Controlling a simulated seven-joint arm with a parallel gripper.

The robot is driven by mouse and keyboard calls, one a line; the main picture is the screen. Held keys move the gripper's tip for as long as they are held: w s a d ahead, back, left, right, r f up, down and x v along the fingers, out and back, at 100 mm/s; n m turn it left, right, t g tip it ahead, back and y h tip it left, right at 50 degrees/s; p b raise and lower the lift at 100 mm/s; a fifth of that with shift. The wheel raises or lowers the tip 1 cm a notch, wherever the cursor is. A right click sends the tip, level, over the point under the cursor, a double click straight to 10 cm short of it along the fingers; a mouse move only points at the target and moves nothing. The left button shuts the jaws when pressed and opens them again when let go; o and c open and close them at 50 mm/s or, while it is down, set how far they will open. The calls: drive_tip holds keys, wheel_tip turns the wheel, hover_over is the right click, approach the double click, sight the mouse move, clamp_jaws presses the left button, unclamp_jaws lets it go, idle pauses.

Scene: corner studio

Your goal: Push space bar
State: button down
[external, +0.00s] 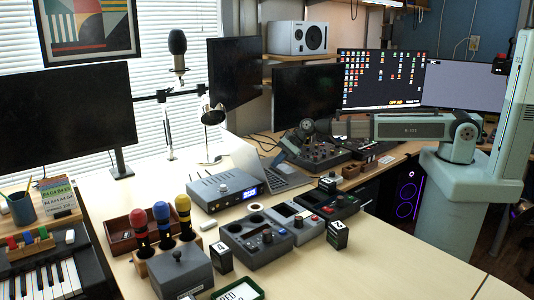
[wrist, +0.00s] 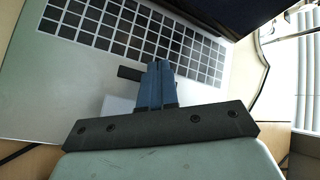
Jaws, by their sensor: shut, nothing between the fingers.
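The silver laptop with black keys (wrist: 120,30) fills the upper left of the wrist view. The space bar (wrist: 129,73) is a wide dark key below the key rows; its left end shows and my fingers hide the rest. My gripper (wrist: 157,66) has its two blue fingers together, with nothing between them. The tips overlap the space bar in the picture; I cannot tell whether they touch it. A paler trackpad (wrist: 118,104) is partly hidden behind the fingers. In the external view my gripper (external: 277,162) reaches down over the open laptop (external: 291,180), from the right.
A blue-grey device with a lit display (external: 225,188) stands in front of the laptop. A microphone stand and a lamp (external: 211,116) are behind it. Control boxes (external: 258,238) and a mixer (external: 318,156) crowd nearby. The front right of the table (external: 400,262) is clear.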

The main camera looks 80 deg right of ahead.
sight(277, 172)
drive_tip(key=shift+f, duration=0.1)
idle(0.3)
drive_tip(key=shift+f, duration=0.35)
drive_tip(key=shift+f, duration=0.25)
idle(0.6)
drive_tip(key=shift+r, duration=0.7)
drive_tip(key=shift+r, duration=0.1)
drive_tip(key=shift+r, duration=2.9)
